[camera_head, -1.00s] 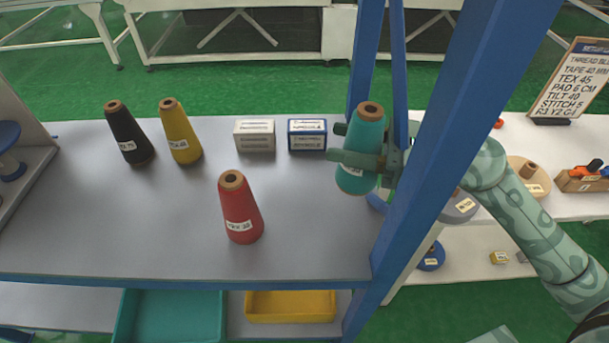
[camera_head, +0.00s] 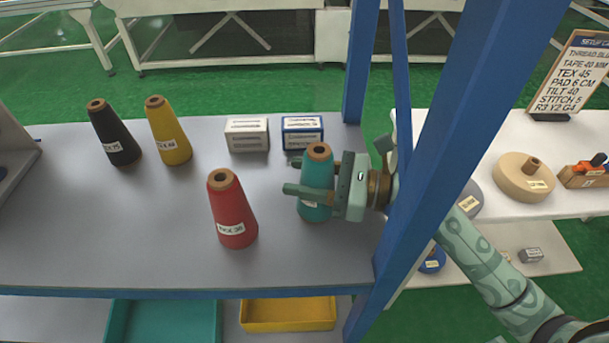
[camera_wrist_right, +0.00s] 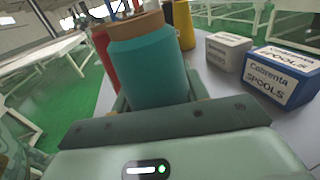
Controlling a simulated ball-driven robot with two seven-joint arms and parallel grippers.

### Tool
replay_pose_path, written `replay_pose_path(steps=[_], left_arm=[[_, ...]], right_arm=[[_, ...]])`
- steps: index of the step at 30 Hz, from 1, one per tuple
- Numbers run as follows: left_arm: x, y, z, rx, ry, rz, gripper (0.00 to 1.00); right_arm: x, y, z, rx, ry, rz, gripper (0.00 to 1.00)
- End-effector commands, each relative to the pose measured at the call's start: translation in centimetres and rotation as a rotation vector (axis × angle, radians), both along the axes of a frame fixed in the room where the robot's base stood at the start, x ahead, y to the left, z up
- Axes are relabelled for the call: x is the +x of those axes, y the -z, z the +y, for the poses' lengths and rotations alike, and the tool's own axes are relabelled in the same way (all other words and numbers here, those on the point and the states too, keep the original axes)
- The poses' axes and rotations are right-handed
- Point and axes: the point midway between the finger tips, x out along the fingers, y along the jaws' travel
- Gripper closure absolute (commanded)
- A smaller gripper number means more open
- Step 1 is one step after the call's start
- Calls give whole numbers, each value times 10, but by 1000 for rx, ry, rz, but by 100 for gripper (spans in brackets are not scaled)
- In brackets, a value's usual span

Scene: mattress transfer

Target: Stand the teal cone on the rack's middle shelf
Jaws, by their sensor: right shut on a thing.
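The teal cone (camera_head: 317,174) is upright at the right part of the rack's grey shelf (camera_head: 130,225). I cannot tell whether its base touches the shelf. My right gripper (camera_head: 308,178) reaches in from the right, past the blue post, and is shut on the cone with a finger on either side. In the right wrist view the teal cone (camera_wrist_right: 150,65) fills the space between the fingers, and its base is hidden by the gripper body. My left gripper is not in view.
A red cone (camera_head: 232,210) stands left of the teal one. Black (camera_head: 114,135) and yellow (camera_head: 168,132) cones stand farther left. A white box (camera_head: 247,134) and a blue box (camera_head: 302,132) sit behind. The blue rack post (camera_head: 455,130) is close to my right arm. Teal and yellow bins (camera_head: 290,314) lie below.

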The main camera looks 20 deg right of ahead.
Motion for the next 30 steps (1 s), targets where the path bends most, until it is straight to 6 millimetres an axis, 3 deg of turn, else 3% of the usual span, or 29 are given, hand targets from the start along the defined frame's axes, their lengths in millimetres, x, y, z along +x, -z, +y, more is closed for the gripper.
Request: replay_pose_path(steps=[3,4,6,20,23,30], left_arm=[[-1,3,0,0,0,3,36],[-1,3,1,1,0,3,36],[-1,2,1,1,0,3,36],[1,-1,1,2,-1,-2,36],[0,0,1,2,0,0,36],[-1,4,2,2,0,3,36]], right_arm=[[0,4,0,0,-1,0,86],[0,5,0,1,-1,1,53],[0,3,0,0,-1,0,34],[0,-2,0,0,0,-1,34],[-6,1,-11,-2,1,2,34],[-35,2,-59,-3,1,7,34]])
